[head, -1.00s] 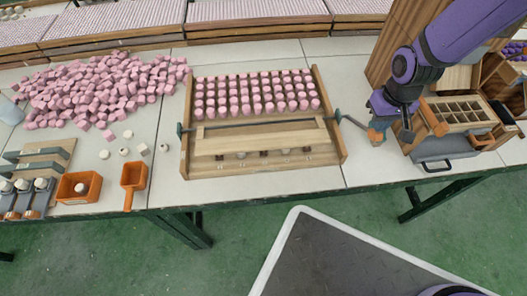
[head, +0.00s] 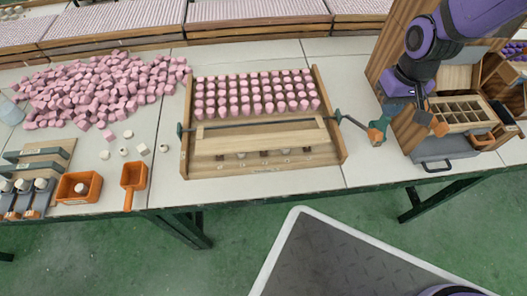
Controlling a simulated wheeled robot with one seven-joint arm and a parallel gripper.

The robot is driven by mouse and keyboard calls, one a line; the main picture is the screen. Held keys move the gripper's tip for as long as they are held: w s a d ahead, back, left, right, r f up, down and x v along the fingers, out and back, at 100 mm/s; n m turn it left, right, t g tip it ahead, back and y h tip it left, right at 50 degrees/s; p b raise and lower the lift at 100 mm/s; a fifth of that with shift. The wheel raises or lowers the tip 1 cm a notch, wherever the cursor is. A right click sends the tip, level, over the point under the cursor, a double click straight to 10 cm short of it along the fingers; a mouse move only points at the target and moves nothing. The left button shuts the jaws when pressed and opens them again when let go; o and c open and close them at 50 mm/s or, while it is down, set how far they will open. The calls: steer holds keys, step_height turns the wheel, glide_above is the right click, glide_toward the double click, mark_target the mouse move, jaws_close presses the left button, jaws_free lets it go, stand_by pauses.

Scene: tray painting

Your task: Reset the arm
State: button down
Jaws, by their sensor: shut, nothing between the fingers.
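My purple and black arm comes in from the upper right. My gripper (head: 431,119) has orange fingertips and is shut and empty. It hangs in front of the compartment box (head: 456,126) on the right side of the table. A crank handle with an orange knob (head: 376,135) sticks out from the right side of the wooden tray frame (head: 187,150); my gripper is apart from it, to its right. Rows of pink pieces (head: 255,92) stand in the frame behind a long wooden bar (head: 262,137).
A heap of pink pieces (head: 95,90) lies on the left of the table. A tall wooden cabinet (head: 385,62) stands behind my arm.

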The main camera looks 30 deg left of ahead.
steer(key=shift+r, duration=0.6)
steer(key=s+d+r+m+t, duration=0.1)
steer(key=s+d+r+m, duration=0.1)
steer(key=d+r, duration=0.6)
steer(key=s+d+r+m+t, duration=0.1)
steer(key=s+d+r+t, duration=0.1)
steer(key=d+r, duration=0.6)
steer(key=s+d+r+m+t, duration=0.1)
steer(key=s+d+r+m, duration=0.1)
steer(key=s+d+r, duration=0.2)
steer(key=s+d+r+m+t, duration=0.1)
steer(key=s+d+r, duration=0.3)
steer(key=s+r, duration=0.3)
steer(key=shift+s+d+m, duration=0.3)
steer(key=shift+s+m, duration=0.1)
steer(key=shift+s, duration=1.45)
